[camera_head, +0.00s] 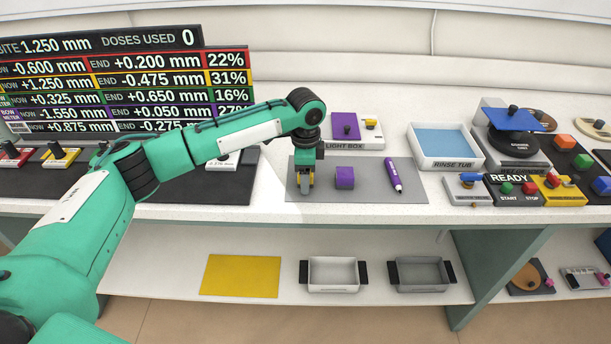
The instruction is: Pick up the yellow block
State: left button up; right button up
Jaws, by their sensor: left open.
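My left gripper (305,190) points down over the left part of the grey mat (415,185) on the counter. Its jaws are open. Small yellow patches show at its fingers; they may be the yellow block mostly hidden there, but I cannot tell whether they are block or finger. No other loose yellow block is clear. A purple block (345,178) sits on the mat just right of the gripper. My right gripper is not in view.
A purple pen (393,174) lies right of the purple block. Behind stand the light box (368,144) and rinse tub (445,163); control boxes (515,197) are at the right. The lower shelf holds a yellow sheet (240,275) and two trays (333,286) (420,288).

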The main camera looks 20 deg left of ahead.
pick_arm(q)
jog(key=c, duration=1.2)
